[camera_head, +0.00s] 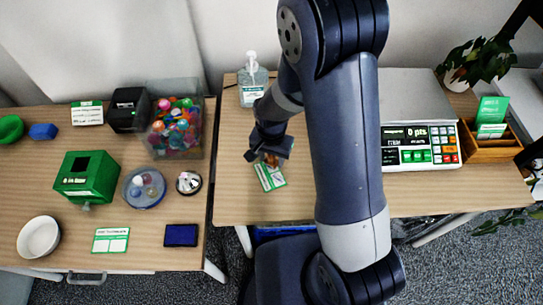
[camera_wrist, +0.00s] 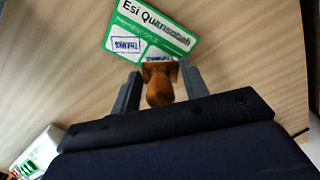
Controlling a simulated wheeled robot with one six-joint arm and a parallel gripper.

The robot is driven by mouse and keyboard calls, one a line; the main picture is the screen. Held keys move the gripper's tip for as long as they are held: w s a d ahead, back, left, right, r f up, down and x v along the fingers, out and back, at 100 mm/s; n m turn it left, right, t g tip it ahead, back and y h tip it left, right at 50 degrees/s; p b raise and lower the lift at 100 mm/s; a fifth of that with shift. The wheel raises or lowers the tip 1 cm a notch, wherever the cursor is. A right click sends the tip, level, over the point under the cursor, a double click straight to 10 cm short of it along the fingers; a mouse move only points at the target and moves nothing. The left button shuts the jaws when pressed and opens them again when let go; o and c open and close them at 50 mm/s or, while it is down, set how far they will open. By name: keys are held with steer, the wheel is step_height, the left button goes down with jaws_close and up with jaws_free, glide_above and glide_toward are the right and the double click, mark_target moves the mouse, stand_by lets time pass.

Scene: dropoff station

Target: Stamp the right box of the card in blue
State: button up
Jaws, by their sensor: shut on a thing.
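The card (camera_head: 271,178) lies on the right-hand table, with a green header and white boxes. In the wrist view the card (camera_wrist: 150,28) reads "Esi Quans..." and its left box (camera_wrist: 127,45) bears a blue "THANKS" print. Blue lettering also shows in the right box, partly hidden behind the stamp. My gripper (camera_wrist: 161,88) is shut on the wooden handle of the stamp (camera_wrist: 158,86), between its two grey fingers. The stamp is at the card's near edge by the right box; I cannot tell whether it touches. In the head view my gripper (camera_head: 272,155) is just above the card.
A blue ink pad (camera_head: 181,235) and another card (camera_head: 111,240) lie on the left table. A green box (camera_head: 87,178), a clear bin of balls (camera_head: 174,122) and a white bowl (camera_head: 38,237) stand there. A sanitizer bottle (camera_head: 252,82) and a scale (camera_head: 420,145) stand on the right table.

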steer(key=shift+f+b, duration=0.5)
steer(key=shift+f, duration=0.05)
stand_by(0.6)
stand_by(0.4)
steer(key=shift+c, duration=0.7)
steer(key=shift+r+p, duration=2.35)
steer(key=shift+r, duration=1.2)
steer(key=shift+c, duration=0.4)
